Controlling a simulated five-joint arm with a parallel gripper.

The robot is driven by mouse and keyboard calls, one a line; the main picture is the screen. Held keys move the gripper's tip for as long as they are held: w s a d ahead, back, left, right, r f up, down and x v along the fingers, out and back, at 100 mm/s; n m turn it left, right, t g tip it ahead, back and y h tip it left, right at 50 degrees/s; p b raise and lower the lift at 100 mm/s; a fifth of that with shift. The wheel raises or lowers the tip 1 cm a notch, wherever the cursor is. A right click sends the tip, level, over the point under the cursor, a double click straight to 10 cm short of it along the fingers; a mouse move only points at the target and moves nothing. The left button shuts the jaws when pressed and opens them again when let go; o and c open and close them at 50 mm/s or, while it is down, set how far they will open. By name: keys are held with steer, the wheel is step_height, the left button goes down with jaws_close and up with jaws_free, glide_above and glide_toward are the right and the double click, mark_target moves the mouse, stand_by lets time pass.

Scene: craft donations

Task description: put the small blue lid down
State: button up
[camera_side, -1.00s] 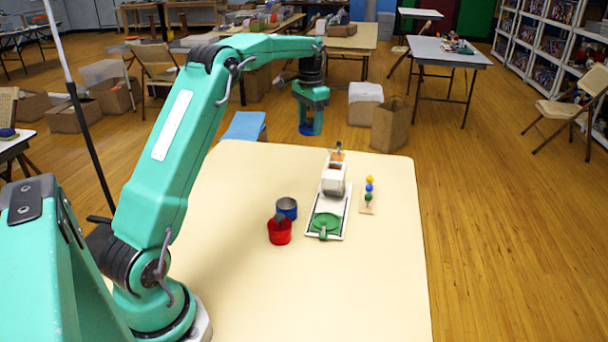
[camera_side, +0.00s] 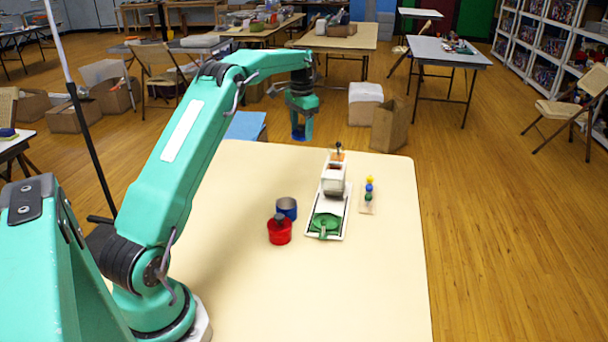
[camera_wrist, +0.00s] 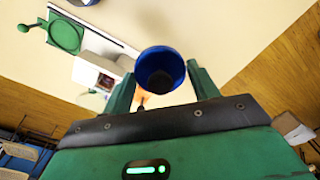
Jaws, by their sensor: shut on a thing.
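My gripper (camera_side: 301,128) is shut on the small blue lid (camera_side: 299,136) and holds it in the air, where it shows against the table's far edge. In the wrist view my gripper (camera_wrist: 162,78) has the round blue lid (camera_wrist: 160,60) between its two fingers. On the table (camera_side: 240,265) stand an open-topped blue container (camera_side: 287,209) and, just in front of it, a red container (camera_side: 280,232) with a dark knob. I cannot tell the exact height of the lid.
A long white tray (camera_side: 341,228) right of the containers carries a green round piece (camera_side: 326,221) and a white box (camera_side: 333,183). A small stand (camera_side: 367,209) with yellow, blue and green balls is right of it. The table's front and left are clear.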

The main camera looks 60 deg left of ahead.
mark_target(302, 133)
steer(key=shift+f, duration=8.2)
steer(key=shift+f, duration=0.15)
steer(key=o, duration=0.9)
steer(key=shift+o, duration=0.2)
step_height(302, 133, up, 12)
steer(key=shift+f, duration=0.15)
steer(key=shift+r, duration=0.3)
